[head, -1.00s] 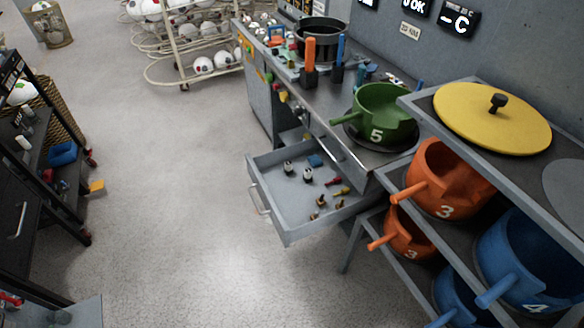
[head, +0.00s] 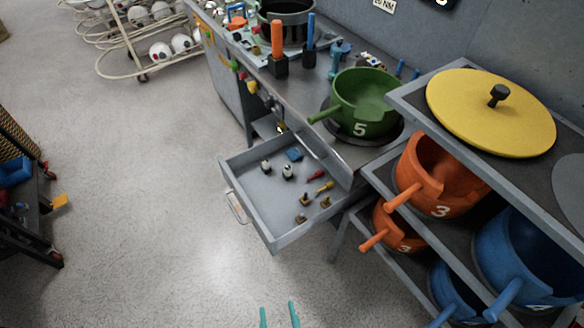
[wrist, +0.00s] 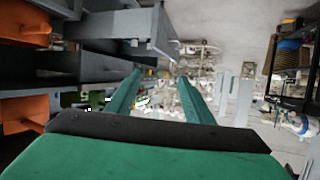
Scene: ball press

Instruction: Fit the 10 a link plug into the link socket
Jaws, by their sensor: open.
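The open drawer (head: 236,185) holds several small parts. Two are white and black pieces (head: 288,172), one is a blue block (head: 294,154), one a red piece (head: 316,174), one a yellow piece (head: 324,187), and several are brass-coloured (head: 325,201). They are too small to tell which is the 10 A link plug. I cannot make out the link socket. My gripper (head: 278,307) shows at the bottom of the head view, below and apart from the drawer. Its teal fingers also show in the wrist view (wrist: 160,85), spread apart with nothing held between them.
A workbench carries a green pot (head: 365,100) and tools with orange (head: 277,45) and blue handles. A shelf rack (head: 400,95) with a yellow lid (head: 490,110), orange pots (head: 440,175) and blue pots (head: 530,260) stands right of the drawer.

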